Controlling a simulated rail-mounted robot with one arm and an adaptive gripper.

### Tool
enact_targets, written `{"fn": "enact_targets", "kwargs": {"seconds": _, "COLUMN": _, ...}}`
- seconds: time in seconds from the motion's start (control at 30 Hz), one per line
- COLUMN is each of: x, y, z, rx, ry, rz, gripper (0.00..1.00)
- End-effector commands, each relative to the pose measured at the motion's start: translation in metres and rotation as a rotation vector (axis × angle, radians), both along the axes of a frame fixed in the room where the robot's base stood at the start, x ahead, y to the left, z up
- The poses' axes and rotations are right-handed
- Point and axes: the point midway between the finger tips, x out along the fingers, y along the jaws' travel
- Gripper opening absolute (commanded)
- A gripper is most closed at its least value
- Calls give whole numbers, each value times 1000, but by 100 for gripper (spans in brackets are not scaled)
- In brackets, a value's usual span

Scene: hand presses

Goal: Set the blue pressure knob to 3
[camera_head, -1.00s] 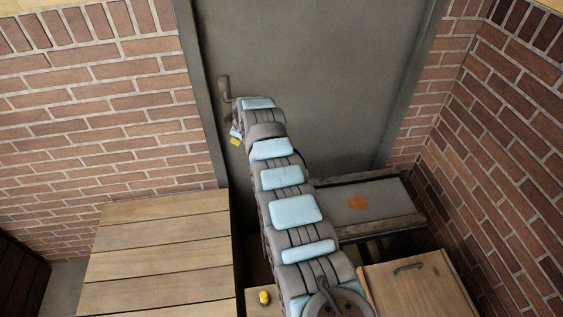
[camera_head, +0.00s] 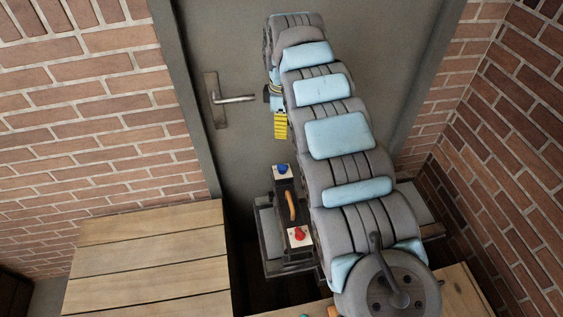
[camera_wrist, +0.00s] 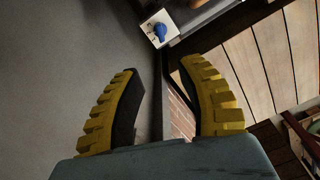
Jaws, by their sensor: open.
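The blue pressure knob (camera_head: 282,169) sits on a white plate at the far end of a dark press body on a low table, near the door. In the wrist view the blue knob (camera_wrist: 160,31) shows at the top, beyond the fingertips, its pointer direction too small to read. My gripper (camera_wrist: 162,75) is open and empty, its two yellow fingers spread apart. In the head view my gripper (camera_head: 281,125) hangs at the left of my arm's far end, above and behind the knob, apart from it.
The press has an orange handle (camera_head: 291,207) and a red knob (camera_head: 298,233) on its near end. A door with a lever handle (camera_head: 236,99) stands behind. A wooden table (camera_head: 150,255) is at the left; brick walls flank the door. My arm covers the press's right side.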

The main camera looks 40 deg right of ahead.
Motion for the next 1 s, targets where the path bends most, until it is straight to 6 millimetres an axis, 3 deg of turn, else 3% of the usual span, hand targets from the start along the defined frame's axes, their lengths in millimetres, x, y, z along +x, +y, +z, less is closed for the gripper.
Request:
{"fn": "enact_targets", "kwargs": {"seconds": 0.7, "x": 0, "y": 1, "z": -117, "rx": 2, "ry": 1, "rz": 0, "gripper": 38}}
{"fn": "enact_targets", "kwargs": {"seconds": 1.0, "x": 0, "y": 0, "z": -159, "rx": 1, "ry": -2, "rz": -1, "gripper": 38}}
